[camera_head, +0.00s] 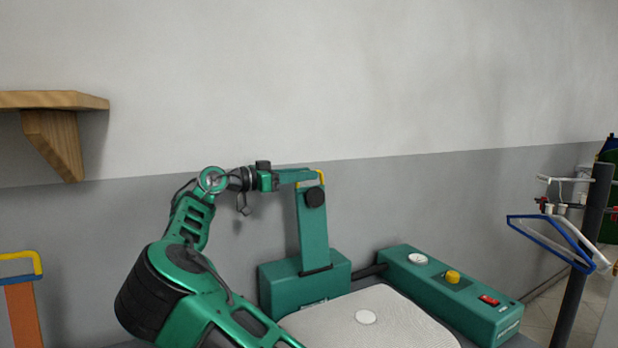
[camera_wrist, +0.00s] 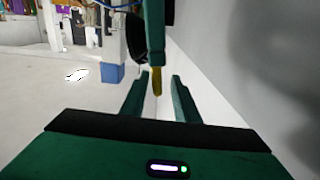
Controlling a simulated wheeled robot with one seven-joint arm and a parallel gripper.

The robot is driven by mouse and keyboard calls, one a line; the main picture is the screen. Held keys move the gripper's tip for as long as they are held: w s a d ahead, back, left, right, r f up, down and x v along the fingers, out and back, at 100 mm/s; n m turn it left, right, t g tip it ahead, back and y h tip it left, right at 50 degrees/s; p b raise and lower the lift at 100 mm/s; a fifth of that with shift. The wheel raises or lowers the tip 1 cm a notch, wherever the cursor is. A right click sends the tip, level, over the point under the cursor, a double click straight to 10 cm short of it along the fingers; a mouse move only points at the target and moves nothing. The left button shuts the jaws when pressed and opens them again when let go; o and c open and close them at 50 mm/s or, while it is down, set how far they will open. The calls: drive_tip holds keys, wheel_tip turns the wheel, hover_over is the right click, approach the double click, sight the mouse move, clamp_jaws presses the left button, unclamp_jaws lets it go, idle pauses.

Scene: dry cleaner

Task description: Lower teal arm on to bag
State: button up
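The teal arm (camera_head: 312,232) stands upright on its teal base block, with a dark round knob near its top and a yellow handle (camera_head: 321,177) at its upper end. My gripper (camera_head: 300,174) is at the top of this arm, beside the handle. In the wrist view, my gripper (camera_wrist: 158,98) is open. The yellow handle tip (camera_wrist: 156,82) shows between the two fingers, with visible gaps on both sides. A pale textured flat surface (camera_head: 405,325) with a white round disc lies below; I cannot tell whether it is the bag.
A teal control box (camera_head: 450,292) with a white dial, yellow button and red switch stands right of the pale surface. A wooden shelf (camera_head: 55,100) is on the wall at left. An orange post with a yellow handle (camera_head: 22,262) is at far left. Hangers (camera_head: 555,240) hang at right.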

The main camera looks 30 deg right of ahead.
drive_tip(key=shift+d, duration=1.25)
drive_tip(key=shift+c, duration=0.7)
drive_tip(key=shift+r, duration=0.1)
clamp_jaws()
drive_tip(key=shift+s, duration=0.15)
